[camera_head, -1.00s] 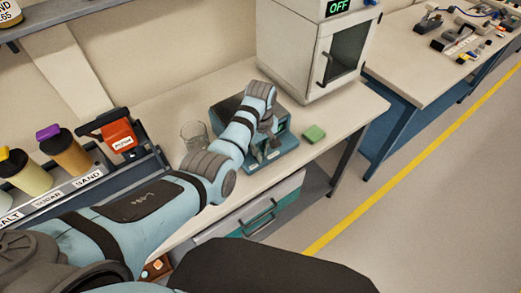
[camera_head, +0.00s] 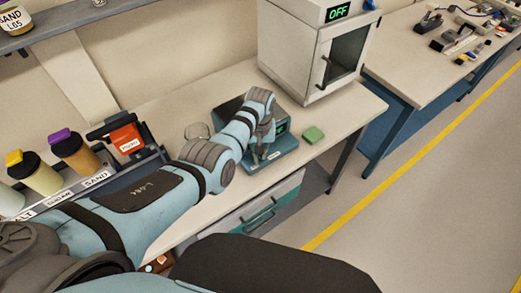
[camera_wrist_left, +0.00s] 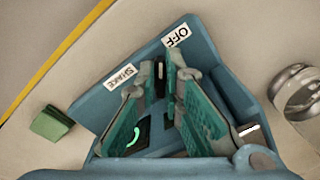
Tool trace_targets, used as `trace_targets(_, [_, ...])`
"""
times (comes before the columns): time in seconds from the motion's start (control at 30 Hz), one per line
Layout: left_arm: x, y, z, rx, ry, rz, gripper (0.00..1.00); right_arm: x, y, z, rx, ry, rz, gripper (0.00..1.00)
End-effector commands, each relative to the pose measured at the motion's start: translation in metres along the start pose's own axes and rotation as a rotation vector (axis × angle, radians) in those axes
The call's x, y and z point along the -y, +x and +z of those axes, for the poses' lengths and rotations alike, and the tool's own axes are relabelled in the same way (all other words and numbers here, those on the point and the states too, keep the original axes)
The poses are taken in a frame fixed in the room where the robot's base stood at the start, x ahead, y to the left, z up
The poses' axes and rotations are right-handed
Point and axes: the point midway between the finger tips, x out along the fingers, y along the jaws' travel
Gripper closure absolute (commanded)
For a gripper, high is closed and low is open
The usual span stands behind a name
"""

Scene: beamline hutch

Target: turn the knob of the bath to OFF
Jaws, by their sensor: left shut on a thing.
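The bath (camera_head: 285,146) is a blue-teal unit on the bench, partly hidden by my left arm. In the left wrist view, its top panel (camera_wrist_left: 207,52) carries an OFF label (camera_wrist_left: 177,36) and a SHAKE label (camera_wrist_left: 119,76). My left gripper (camera_head: 258,157) reaches down over the panel. In the left wrist view, its green-padded fingers (camera_wrist_left: 162,80) close on the dark knob (camera_wrist_left: 160,78), between and below the two labels. The fingers hide most of the knob, so I cannot tell its exact setting. My right gripper is not in view.
A glass beaker (camera_head: 197,131) stands left of the bath, partly behind my arm. A green block (camera_head: 313,135) lies to its right. A white oven (camera_head: 299,60) with an OFF display stands behind. Bottles in a rack (camera_head: 155,160) are at left.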

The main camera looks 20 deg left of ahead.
Motion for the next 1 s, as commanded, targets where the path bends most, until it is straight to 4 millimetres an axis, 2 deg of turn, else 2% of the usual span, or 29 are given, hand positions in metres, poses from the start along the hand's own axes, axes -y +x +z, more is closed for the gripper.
trace_targets(0.23, [0.0013,0.0006,0.0002,0.001,0.07,-0.002,1.0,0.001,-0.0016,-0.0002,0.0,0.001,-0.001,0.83])
trace_targets(0.67, [0.0013,0.0008,0.0,0.0,0.083,-0.001,1.0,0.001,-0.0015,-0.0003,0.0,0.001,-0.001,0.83])
trace_targets(0.7, [0.0012,0.0008,0.0,0.0,0.083,-0.001,0.87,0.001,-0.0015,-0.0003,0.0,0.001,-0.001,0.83])
trace_targets(0.8, [0.0011,0.0007,-0.0001,0.0,0.082,-0.001,0.72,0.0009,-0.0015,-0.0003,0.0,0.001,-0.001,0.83])
trace_targets(1.0, [0.0011,0.0003,-0.0004,-0.001,0.082,-0.001,0.72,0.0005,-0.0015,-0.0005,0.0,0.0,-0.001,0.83])
